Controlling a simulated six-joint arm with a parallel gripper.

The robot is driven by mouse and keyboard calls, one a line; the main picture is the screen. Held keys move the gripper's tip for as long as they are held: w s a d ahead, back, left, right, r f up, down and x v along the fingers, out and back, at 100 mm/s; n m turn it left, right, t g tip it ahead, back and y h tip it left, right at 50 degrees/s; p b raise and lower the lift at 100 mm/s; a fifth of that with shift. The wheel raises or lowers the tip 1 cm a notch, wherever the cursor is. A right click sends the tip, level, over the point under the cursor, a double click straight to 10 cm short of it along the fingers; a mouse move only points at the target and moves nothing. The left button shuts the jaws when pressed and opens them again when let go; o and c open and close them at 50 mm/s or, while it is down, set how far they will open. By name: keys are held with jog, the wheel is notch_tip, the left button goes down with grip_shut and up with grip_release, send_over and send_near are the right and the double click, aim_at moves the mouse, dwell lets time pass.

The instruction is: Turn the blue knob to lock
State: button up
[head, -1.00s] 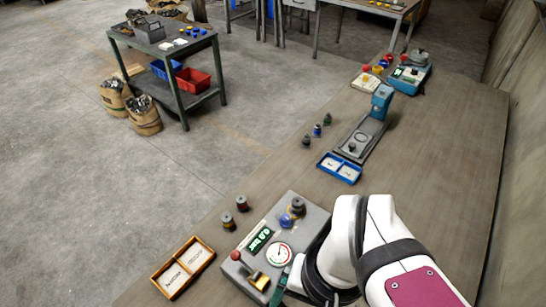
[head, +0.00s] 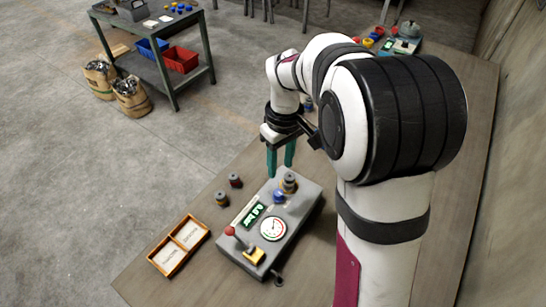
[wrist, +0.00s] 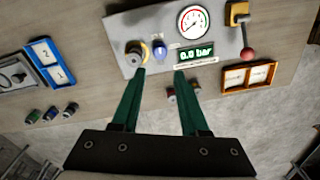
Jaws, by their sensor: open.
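The blue knob (head: 279,196) sits on a grey control box (head: 305,209), between a green display (head: 253,214) and a dark and brass cylindrical part (head: 289,183). My gripper (head: 281,171) is above the far end of the box, fingers pointing down, open and empty. In the wrist view the blue knob (wrist: 159,54) shows just beyond the fingertips (wrist: 160,72), lined up with the gap between them. The fingers look apart from the knob. The display reads 0.0 bar in the wrist view. I cannot tell the knob's turn angle.
The box carries a round gauge (head: 273,228) and a red-balled lever (head: 230,231) by a yellow block (head: 254,256). Two small cylinders (head: 221,198) stand beside it. An orange two-part tray (head: 178,246) lies left; a blue tray (wrist: 49,63) shows in the wrist view.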

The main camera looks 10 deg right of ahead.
aim_at(278, 192)
notch_tip(278, 192, down, 10)
jog(key=shift+s+a+f, duration=0.1)
jog(key=shift+a+f, duration=0.05)
jog(key=shift+c, duration=0.2)
grip_shut()
